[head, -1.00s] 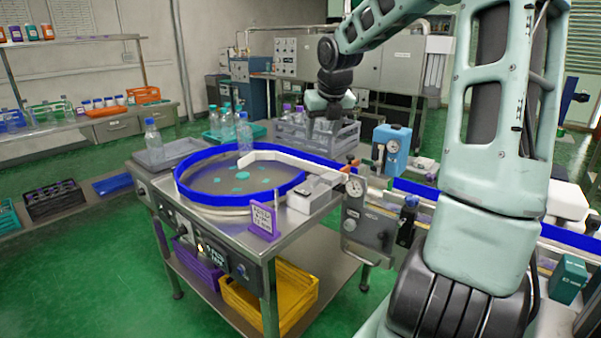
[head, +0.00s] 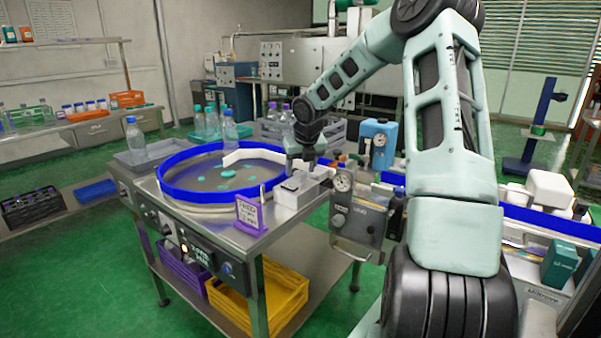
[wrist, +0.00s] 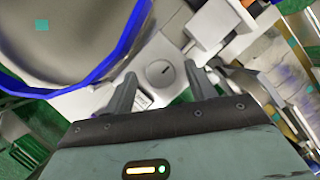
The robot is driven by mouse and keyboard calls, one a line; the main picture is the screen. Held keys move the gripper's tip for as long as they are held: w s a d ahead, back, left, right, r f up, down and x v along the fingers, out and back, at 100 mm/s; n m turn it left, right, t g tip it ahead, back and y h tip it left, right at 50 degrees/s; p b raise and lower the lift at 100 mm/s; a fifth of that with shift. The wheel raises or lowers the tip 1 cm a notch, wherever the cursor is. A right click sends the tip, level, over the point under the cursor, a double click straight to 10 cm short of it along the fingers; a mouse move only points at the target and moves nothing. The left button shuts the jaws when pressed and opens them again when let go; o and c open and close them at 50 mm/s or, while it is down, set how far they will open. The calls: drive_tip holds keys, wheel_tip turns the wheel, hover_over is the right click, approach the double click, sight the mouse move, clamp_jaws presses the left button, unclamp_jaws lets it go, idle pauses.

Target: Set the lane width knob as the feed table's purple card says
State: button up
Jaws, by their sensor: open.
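The feed table (head: 282,240) carries a round blue-rimmed turntable (head: 180,198). The purple card (head: 249,214) stands at its front corner; its lettering is too small to read. In the wrist view a round grey knob (wrist: 159,73) with a dark slot sits on a pale block, which also shows as a white box (head: 300,193) in the head view. I cannot read any scale by it. My gripper (wrist: 158,78) is open and empty, pointing down, with its fingers on either side of the knob in the picture. It also shows above the box in the head view (head: 302,165); contact is not visible.
A gauge panel (head: 357,218) stands right of the box, with a blue unit (head: 379,142) behind it. A clear bottle (head: 230,130) stands at the turntable's far side. A yellow crate (head: 262,295) and a purple crate (head: 182,272) sit on the lower shelf.

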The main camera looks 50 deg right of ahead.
drive_tip(key=shift+w+d+f, duration=0.1)
drive_tip(key=shift+w+f, duration=0.05)
drive_tip(key=shift+f, duration=0.25)
drive_tip(key=shift+c, duration=0.4)
drive_tip(key=c, duration=0.9)
